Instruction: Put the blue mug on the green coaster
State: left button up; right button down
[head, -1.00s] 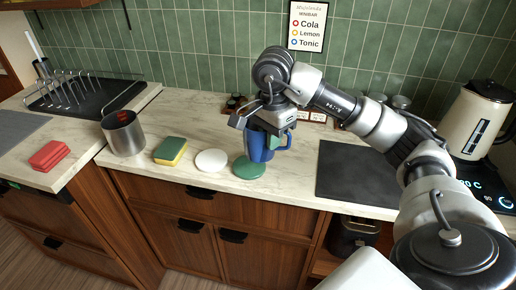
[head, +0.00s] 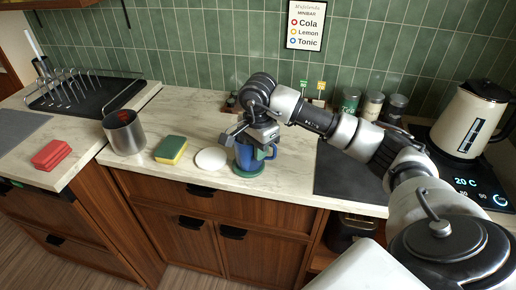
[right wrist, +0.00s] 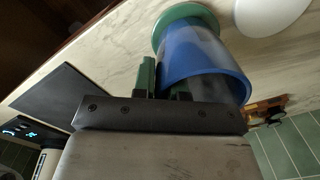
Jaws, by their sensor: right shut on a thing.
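The blue mug (head: 245,158) is upright at the front of the marble counter, and it also shows in the right wrist view (right wrist: 205,65). My right gripper (head: 262,140) is shut on the mug near its rim, on the handle side; the exact contact is partly hidden. The green coaster (head: 245,173) is directly under the mug and mostly covered by it. In the right wrist view the coaster (right wrist: 177,14) shows at the mug's base. I cannot tell whether the base touches it or hovers just above. My left gripper is out of view.
A white round coaster (head: 211,159) lies just left of the mug. A dark mat (head: 345,172) lies right, with a kettle (head: 468,120) beyond. Several jars (head: 372,106) stand behind.

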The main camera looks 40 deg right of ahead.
jog(key=c, duration=1.6)
grip_release()
jog(key=shift+f, duration=0.1)
jog(key=o, duration=0.5)
notch_tip(320, 180, up, 12)
jog(key=shift+s+r, duration=0.1)
jog(key=shift+r, duration=0.1)
